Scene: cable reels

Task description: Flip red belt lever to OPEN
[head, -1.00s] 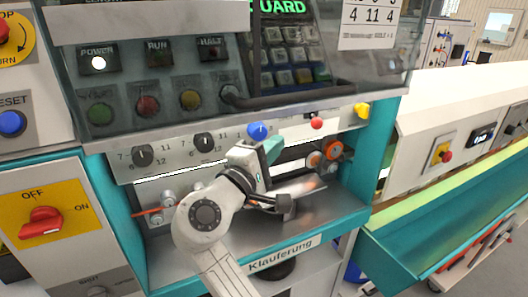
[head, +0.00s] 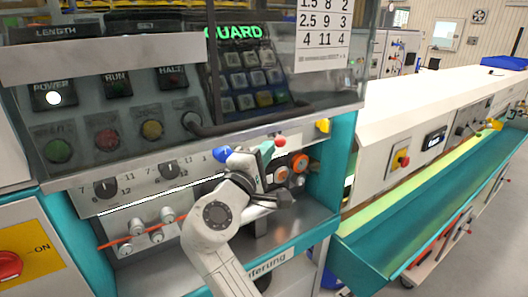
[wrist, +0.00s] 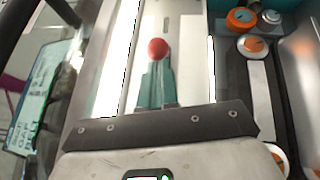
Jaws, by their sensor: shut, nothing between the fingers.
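The red belt lever shows as a small round red knob (head: 280,142) on the pale front strip of the machine, between the blue knob and the yellow one. In the wrist view the red knob (wrist: 157,49) sits just beyond my fingertips. My gripper (head: 268,149) has teal fingers, shut and empty, with their tips beside the red knob on its left. In the wrist view the closed fingers of my gripper (wrist: 155,70) point at the knob and hide its stem. I cannot tell whether they touch it. No OPEN marking is readable.
A blue knob (head: 224,154) lies left of my gripper and a yellow knob (head: 323,125) to the right. Orange rollers (head: 299,162) are just below right. A dark transparent cover (head: 120,120) overhangs the strip. A teal trough (head: 420,215) runs off to the right.

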